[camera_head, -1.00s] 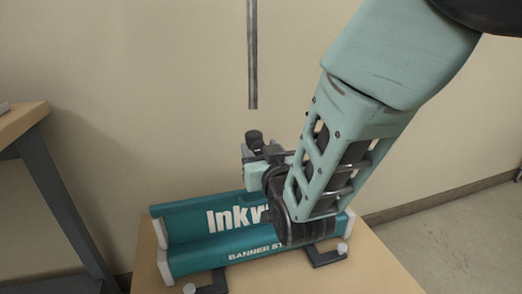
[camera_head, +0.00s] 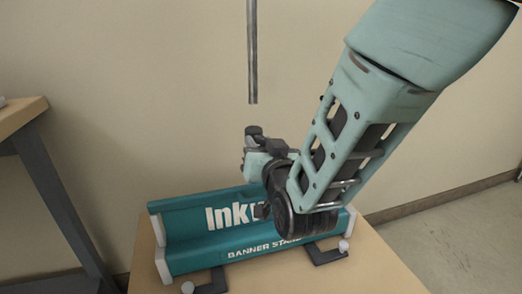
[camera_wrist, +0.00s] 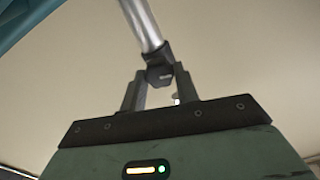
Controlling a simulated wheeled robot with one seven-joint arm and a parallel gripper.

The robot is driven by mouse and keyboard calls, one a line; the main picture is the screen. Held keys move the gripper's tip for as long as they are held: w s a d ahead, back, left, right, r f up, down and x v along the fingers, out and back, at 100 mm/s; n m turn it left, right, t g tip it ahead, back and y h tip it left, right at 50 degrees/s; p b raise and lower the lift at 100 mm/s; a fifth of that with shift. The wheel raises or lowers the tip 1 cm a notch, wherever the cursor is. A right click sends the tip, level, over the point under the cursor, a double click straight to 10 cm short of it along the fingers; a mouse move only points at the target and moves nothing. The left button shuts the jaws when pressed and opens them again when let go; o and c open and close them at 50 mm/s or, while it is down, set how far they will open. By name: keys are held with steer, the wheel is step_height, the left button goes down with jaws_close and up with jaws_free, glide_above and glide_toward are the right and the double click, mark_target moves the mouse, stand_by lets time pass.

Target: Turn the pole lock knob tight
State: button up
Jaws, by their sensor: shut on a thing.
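The black pole lock knob (camera_head: 254,131) shows above the banner stand, at my gripper's tips. In the wrist view, a dark piece with a small label, which looks like the knob (camera_wrist: 160,74), sits between the two fingers. My gripper (camera_head: 256,144) is shut on it; it also shows in the wrist view (camera_wrist: 160,79). The grey metal pole (camera_head: 252,52) is upright, and its lower end shows just above the knob with a gap in the head view. In the wrist view the pole (camera_wrist: 141,22) runs to the dark piece. My wrist hides part of the stand.
The teal banner stand base (camera_head: 190,240) lies on a wooden table (camera_head: 375,270), with black feet (camera_head: 328,254) at its front. Another table (camera_head: 22,116) stands at the left edge. A plain wall is behind, and open floor is at the right.

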steer(key=m+b, duration=0.2)
steer(key=m, duration=0.1)
steer(key=m+b, duration=0.1)
steer(key=b, duration=0.1)
steer(key=shift+d+f+m, duration=0.1)
steer(key=shift+f+m, duration=0.15)
steer(key=shift+m, duration=0.05)
steer(key=m+b, duration=0.4)
steer(key=shift+m, duration=0.3)
steer(key=m+b, duration=0.4)
steer(key=shift+f, duration=0.1)
steer(key=shift+m+b, duration=1.1)
steer(key=shift+m, duration=0.1)
steer(key=o, duration=0.9)
steer(key=shift+o, duration=0.2)
steer(key=shift+s+r, duration=0.1)
steer(key=shift+r, duration=0.1)
